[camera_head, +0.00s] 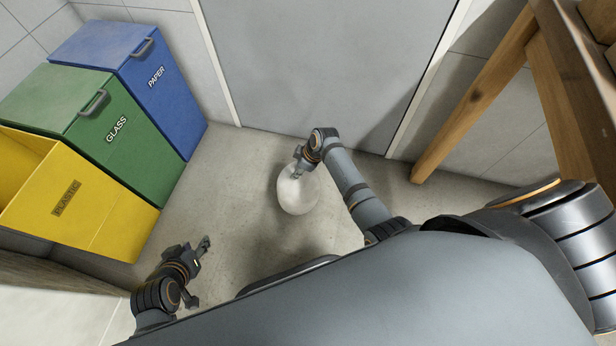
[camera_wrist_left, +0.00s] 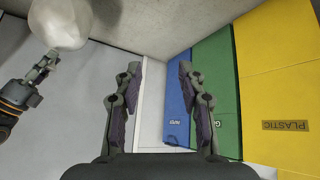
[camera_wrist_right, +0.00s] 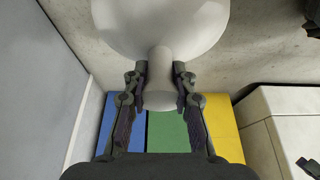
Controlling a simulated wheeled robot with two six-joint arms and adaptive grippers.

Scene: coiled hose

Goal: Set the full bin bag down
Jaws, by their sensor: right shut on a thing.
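The full bin bag (camera_head: 298,194) is a round, pale white bag with a narrow neck. My right gripper (camera_head: 299,168) is above it and shut on its neck (camera_wrist_right: 165,62), as the right wrist view shows. The bag hangs below the gripper over the concrete floor; I cannot tell whether its bottom touches it. The bag also shows at the top left of the left wrist view (camera_wrist_left: 60,22), with my right gripper beside it. My left gripper (camera_head: 202,262) is open and empty, low at the left, apart from the bag.
A grey door (camera_head: 320,60) is behind. A wooden table (camera_head: 470,100) is at the right. The floor (camera_head: 235,185) around the bag is clear.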

